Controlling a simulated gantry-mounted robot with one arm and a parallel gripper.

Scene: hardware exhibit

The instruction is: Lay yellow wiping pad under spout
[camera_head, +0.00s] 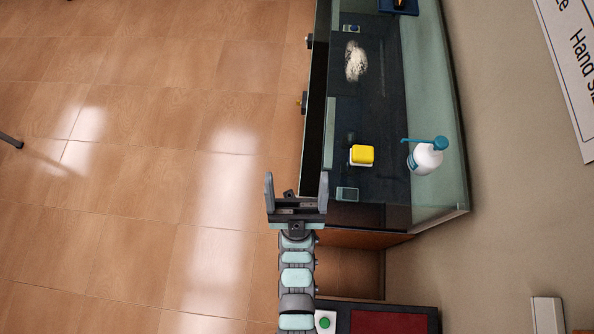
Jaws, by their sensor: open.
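The yellow wiping pad (363,155) rests on a small white block-like base on the dark surface inside the glass-sided case. A white bottle (428,158) with a blue pump top stands to its right, and its blue spout (416,141) points left toward the pad's side. The pad is left of and slightly below the spout tip, apart from it. My gripper (296,190) is open and empty, with its fingers pointing up in the picture. It is left of and below the pad, near the case's left edge.
The case (330,120) has a raised dark left wall between my gripper and the pad. A whitish powdery patch (355,62) lies farther up. A small pale device (347,194) is below the pad. A red panel (388,322) is at the bottom. Open wooden floor (150,170) is at left.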

